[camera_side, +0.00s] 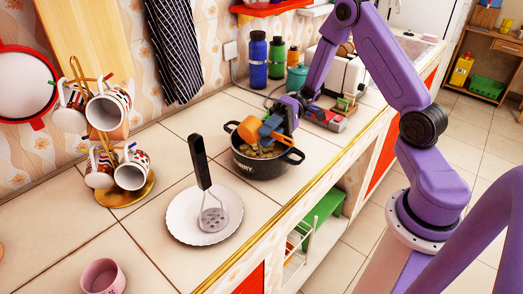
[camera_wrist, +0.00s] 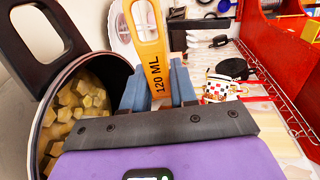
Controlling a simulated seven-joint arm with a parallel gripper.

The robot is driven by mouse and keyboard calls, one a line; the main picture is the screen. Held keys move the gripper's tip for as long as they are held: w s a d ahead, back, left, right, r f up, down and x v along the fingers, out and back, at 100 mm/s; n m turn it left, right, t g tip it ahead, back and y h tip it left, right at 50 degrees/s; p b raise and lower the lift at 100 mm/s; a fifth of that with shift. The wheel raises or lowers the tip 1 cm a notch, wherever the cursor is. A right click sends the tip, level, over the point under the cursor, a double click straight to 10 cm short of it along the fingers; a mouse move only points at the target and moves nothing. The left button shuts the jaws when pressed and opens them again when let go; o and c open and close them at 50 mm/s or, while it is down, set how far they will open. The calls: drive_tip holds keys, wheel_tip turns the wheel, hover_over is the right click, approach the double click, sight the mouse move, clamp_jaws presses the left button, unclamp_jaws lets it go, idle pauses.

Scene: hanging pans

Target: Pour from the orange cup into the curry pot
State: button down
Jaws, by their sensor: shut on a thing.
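The black curry pot (camera_side: 262,166) stands on the tiled counter with brownish-yellow chunks in it. It also shows at the left of the wrist view (camera_wrist: 44,118), with its chunks and a dark handle. My gripper (camera_side: 270,128) is over the pot, its blue fingers shut on the handle of the orange cup. The orange cup (camera_side: 248,129) is above the pot's left-rear part in the side view. Its handle, marked "120 ML", shows between the fingers in the wrist view (camera_wrist: 150,45). The inside of the cup is hidden, so I cannot tell what it holds.
A white plate (camera_side: 180,222) with a black-handled masher (camera_side: 203,180) lies left of the pot. A mug rack (camera_side: 125,194) and a pink cup (camera_side: 103,277) are farther left. Bottles (camera_side: 257,60) and a toaster (camera_side: 342,75) stand behind. The counter's front edge is close to the pot.

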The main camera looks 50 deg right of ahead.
drive_tip(key=r+y, duration=0.1)
drive_tip(key=y, duration=0.1)
drive_tip(key=d+r+y, duration=0.1)
drive_tip(key=r+y, duration=0.1)
drive_tip(key=shift+d+r, duration=0.15)
idle(0.4)
drive_tip(key=shift+y+p, duration=0.3)
drive_tip(key=shift+y, duration=0.1)
drive_tip(key=shift+s+a+f+h+b, duration=0.1)
drive_tip(key=shift+a+f+h+b, duration=0.15)
drive_tip(key=shift+f+h, duration=0.75)
drive_tip(key=shift+a+f+h+b, duration=0.1)
drive_tip(key=shift+a+f+h, duration=0.4)
drive_tip(key=shift+h, duration=0.9)
drive_tip(key=a+h+b, duration=0.5)
drive_tip(key=a+h, duration=0.5)
drive_tip(key=h, duration=0.5)
drive_tip(key=shift+f+t+h, duration=0.3)
drive_tip(key=shift+f, duration=0.1)
